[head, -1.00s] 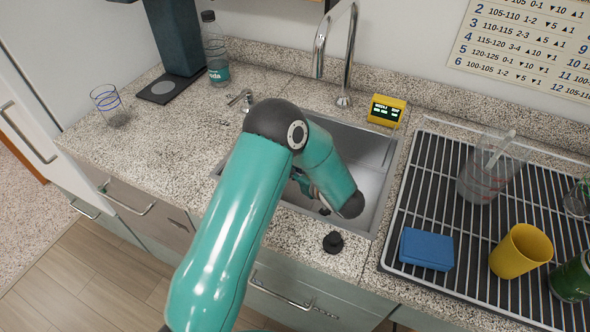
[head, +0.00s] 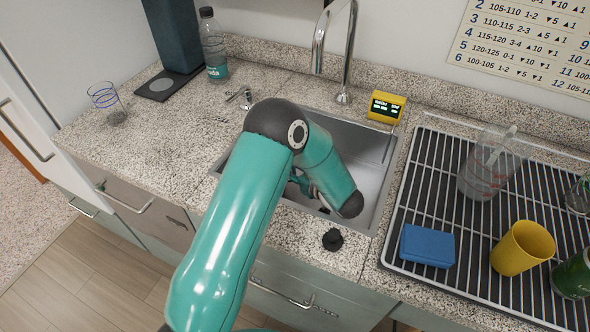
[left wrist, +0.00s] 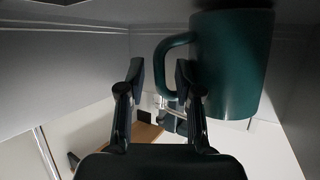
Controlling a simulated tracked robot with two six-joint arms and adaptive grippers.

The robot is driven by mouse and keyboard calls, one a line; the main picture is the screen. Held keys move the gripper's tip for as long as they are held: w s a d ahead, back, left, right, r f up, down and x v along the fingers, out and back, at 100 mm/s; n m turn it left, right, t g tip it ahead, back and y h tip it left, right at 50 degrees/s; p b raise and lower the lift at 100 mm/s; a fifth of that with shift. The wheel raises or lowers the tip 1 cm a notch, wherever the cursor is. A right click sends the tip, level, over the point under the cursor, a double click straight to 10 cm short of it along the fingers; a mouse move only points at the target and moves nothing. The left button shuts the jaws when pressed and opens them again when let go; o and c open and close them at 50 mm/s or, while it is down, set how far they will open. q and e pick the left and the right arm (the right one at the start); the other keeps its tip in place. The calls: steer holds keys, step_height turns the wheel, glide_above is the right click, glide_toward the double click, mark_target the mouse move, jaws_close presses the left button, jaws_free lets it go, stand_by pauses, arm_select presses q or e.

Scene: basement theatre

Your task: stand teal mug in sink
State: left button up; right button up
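The teal mug (left wrist: 235,65) shows in the left wrist view, right of centre, against the grey surfaces of the sink. That picture looks upside down, and the mug appears upright with its base on the sink floor. My left gripper (left wrist: 160,75) is open, its fingers apart. The mug's handle appears between or just beyond the fingertips; I cannot tell whether they touch it. In the head view my left arm reaches down into the steel sink (head: 372,170) and hides most of the gripper and mug. My right gripper is not in view.
A tall faucet (head: 345,60) rises behind the sink, with a yellow timer (head: 385,107) beside it. The drying rack (head: 432,185) on the right holds a blue sponge (head: 427,246), a yellow cup (head: 522,248) and a clear jug (head: 485,175). A black stopper (head: 333,240) sits at the front edge.

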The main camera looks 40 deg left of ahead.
arm_select(q)
steer(key=shift+r, duration=0.15)
steer(key=shift+r, duration=0.25)
steer(key=shift+r+p, duration=0.55)
steer(key=shift+p, duration=0.05)
steer(key=b+v, duration=0.1)
steer(key=v, duration=0.6)
steer(key=shift+d+f, duration=0.25)
